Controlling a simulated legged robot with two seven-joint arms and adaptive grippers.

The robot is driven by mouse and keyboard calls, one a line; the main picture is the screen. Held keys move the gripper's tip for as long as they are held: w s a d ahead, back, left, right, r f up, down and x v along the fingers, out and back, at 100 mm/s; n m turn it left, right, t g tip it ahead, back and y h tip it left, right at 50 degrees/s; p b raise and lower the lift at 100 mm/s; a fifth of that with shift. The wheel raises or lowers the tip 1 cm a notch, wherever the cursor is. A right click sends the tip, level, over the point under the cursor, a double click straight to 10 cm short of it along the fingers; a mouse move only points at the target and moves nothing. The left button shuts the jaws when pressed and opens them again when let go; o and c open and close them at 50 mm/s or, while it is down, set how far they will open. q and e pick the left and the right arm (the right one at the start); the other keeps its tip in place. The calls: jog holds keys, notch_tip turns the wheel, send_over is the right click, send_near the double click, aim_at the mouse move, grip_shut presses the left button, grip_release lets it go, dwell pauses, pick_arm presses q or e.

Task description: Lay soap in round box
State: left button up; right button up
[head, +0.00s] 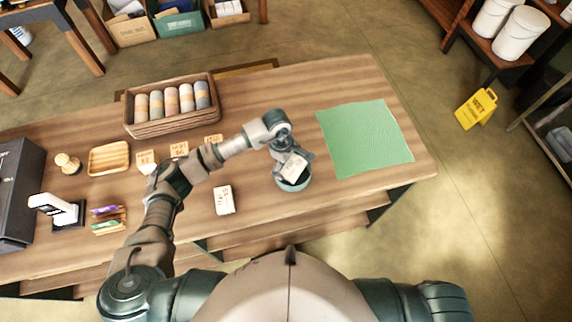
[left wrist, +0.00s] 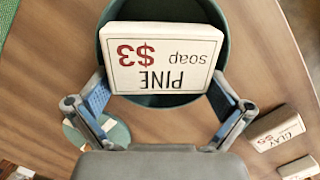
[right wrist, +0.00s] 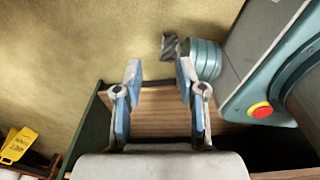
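The pine soap (left wrist: 160,58) is a pale boxed bar marked "PINE soap $3". In the head view the bar (head: 295,167) is tilted over the mouth of the round box (head: 292,186), a small dark teal tub on the table. The round box (left wrist: 160,101) shows around and behind the soap in the left wrist view. My left gripper (left wrist: 160,85) has its blue-padded fingers at both sides of the soap and appears shut on it. Whether the soap touches the box floor is hidden. My right gripper (right wrist: 158,85) is open and empty, away from the soap.
Another soap box (head: 224,200) lies left of the round box. A green cloth (head: 365,138) lies to the right, with bare wood between. A card reader (head: 55,208) is at left.

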pick_arm(q)
jog(key=shift+s+a+f, duration=0.1)
jog(key=shift+s+f, duration=0.15)
jog(key=shift+f, duration=0.2)
jog(key=shift+w+r+p, duration=0.25)
jog(key=shift+r+p, duration=0.6)
notch_tip(320, 180, up, 11)
jog(key=w+a+b, duration=0.1)
jog(key=shift+w+a+r+b, duration=0.15)
jog(key=shift+w+a+b, duration=0.05)
jog(key=shift+a+b, duration=0.15)
pick_arm(e)
jog(key=shift+w+a+f, duration=0.15)
jog(key=shift+w+a, duration=0.05)
jog(key=shift+a, duration=0.1)
pick_arm(q)
jog(key=shift+d, duration=0.1)
